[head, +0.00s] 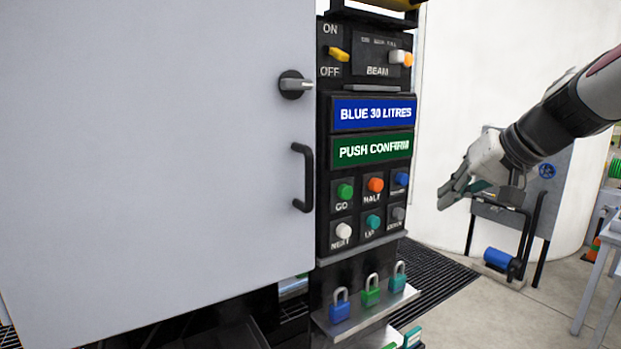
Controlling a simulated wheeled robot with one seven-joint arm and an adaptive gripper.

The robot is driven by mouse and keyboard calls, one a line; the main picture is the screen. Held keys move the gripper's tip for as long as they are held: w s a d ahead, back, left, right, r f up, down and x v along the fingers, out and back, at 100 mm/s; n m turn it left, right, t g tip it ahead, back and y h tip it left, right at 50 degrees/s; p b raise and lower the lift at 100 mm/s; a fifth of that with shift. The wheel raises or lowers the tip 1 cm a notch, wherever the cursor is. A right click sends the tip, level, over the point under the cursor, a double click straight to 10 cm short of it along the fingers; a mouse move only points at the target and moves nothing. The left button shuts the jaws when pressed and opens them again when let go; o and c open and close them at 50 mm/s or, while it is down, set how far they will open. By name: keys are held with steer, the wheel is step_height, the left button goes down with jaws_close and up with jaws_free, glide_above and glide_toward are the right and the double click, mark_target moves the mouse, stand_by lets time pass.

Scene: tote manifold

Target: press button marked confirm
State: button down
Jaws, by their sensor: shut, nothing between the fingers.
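The black control panel (323,232) carries two rows of buttons. The top row has a green button (345,191) marked GO, an orange button (375,184) marked HALT and a blue button (401,178) with a label too small to read. The bottom row has a white button (343,230) marked NEXT, a teal button (373,221) with a short blurred label and a grey button (398,213) with an unreadable label. I cannot tell which is confirm. A green display (372,149) reads PUSH CONFIRM. My gripper (442,198) is shut and empty, right of the buttons and apart from them.
A blue display (373,113) reads BLUE 30 LITRES. Switches sit above it. A large grey door (150,150) with a black handle (302,178) fills the left. A ledge below holds blue and green padlocks (370,291). A grey stand (555,190) is behind my gripper.

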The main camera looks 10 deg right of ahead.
steer(key=w+a, duration=0.2)
steer(key=w, duration=0.4)
steer(key=shift+a+b, duration=0.25)
steer(key=shift+b, duration=0.15)
steer(key=shift+w, duration=0.1)
stand_by(1.1)
steer(key=shift+w+a, duration=0.15)
steer(key=shift+w, duration=0.15)
steer(key=shift+w+a, duration=0.25)
steer(key=shift+w, duration=0.3)
stand_by(0.9)
steer(key=shift+s, duration=0.1)
steer(key=shift+s+d, duration=0.2)
steer(key=shift+s, duration=0.25)
steer(key=shift+s+d, duration=0.2)
steer(key=shift+s, duration=0.25)
steer(key=s, duration=0.1)
steer(key=s+d, duration=0.1)
steer(key=s, duration=0.1)
steer(key=s+d, duration=0.1)
steer(key=shift+s, duration=0.3)
